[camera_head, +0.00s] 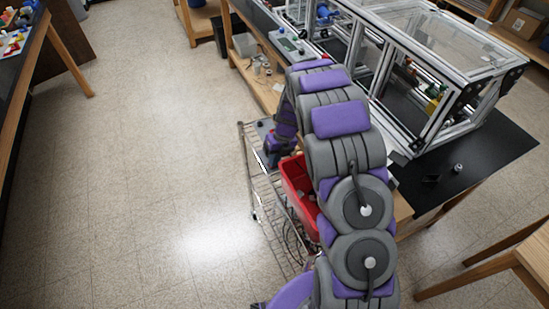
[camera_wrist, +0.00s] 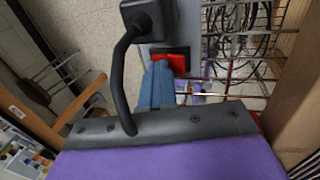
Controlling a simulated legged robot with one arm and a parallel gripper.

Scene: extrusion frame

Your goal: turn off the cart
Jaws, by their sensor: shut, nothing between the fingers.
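The cart (camera_head: 262,195) is a wire-shelf metal cart standing beside the workbench, partly hidden behind my arm. In the wrist view its wire shelf (camera_wrist: 285,45) shows at upper right, with coiled cables behind it. A grey panel (camera_wrist: 187,48) carries a bright red part (camera_wrist: 178,62), which looks like a switch; its on or off state cannot be told. My gripper (camera_wrist: 158,80) is shut and empty, with its blue fingers right beside the red part. Whether they touch it cannot be told. In the head view my gripper (camera_head: 276,150) is over the cart's top, its fingertips hidden.
A red bin (camera_head: 298,186) sits on the cart, partly behind my arm. The workbench with a black top (camera_head: 480,165) and an aluminium extrusion frame (camera_head: 420,150) stands to the right. Open tiled floor (camera_head: 150,170) lies to the left. Another table (camera_head: 60,45) is at far left.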

